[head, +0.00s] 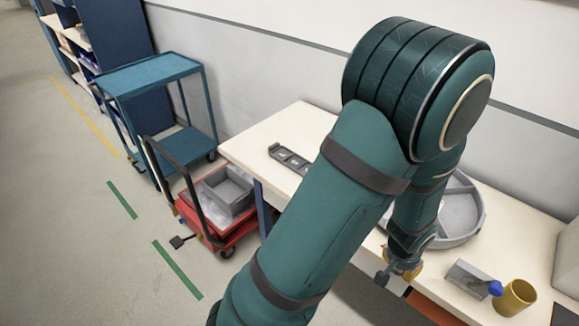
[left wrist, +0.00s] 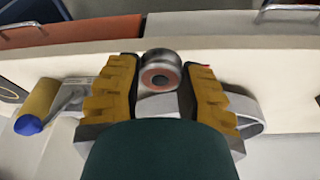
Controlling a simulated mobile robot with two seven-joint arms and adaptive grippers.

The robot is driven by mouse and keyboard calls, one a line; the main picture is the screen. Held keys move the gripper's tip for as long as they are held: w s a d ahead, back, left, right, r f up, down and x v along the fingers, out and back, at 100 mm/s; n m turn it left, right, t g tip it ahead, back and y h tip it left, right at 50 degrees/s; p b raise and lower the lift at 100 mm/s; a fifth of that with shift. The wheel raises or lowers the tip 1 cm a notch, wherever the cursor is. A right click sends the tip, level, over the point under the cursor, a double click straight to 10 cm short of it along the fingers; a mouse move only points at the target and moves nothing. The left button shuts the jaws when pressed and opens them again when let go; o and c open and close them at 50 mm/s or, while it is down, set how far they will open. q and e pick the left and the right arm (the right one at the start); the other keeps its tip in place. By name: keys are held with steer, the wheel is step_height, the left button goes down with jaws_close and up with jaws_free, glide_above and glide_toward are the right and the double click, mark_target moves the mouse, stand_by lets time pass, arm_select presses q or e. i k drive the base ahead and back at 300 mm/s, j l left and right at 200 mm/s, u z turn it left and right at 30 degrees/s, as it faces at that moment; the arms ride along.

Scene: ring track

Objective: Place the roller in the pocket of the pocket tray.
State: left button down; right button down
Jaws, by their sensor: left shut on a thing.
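The roller (left wrist: 159,72) is a short metal cylinder with a copper-coloured ring and dark centre on its end. In the left wrist view it sits between the yellow pads of my left gripper (left wrist: 160,84), which is shut on it. In the head view my left gripper (head: 400,273) is low near the table's front edge; the roller cannot be made out there. A dark grey tray with recesses (head: 288,157), which looks like the pocket tray, lies at the table's far left end, well away from the gripper. My arm partly covers the table between them. My right gripper is not in view.
A round grey walled track (head: 463,212) stands on the table (head: 300,119), partly behind my arm. A grey block (head: 466,281), a blue piece (head: 495,288) and a mustard cup (head: 515,297) are right of the gripper. A red cart (head: 222,238) and blue trolley (head: 150,68) stand left.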

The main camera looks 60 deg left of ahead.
mark_target(295, 162)
steer(key=i+j, duration=0.1)
steer(key=j, duration=1.95)
steer(key=i, duration=0.05)
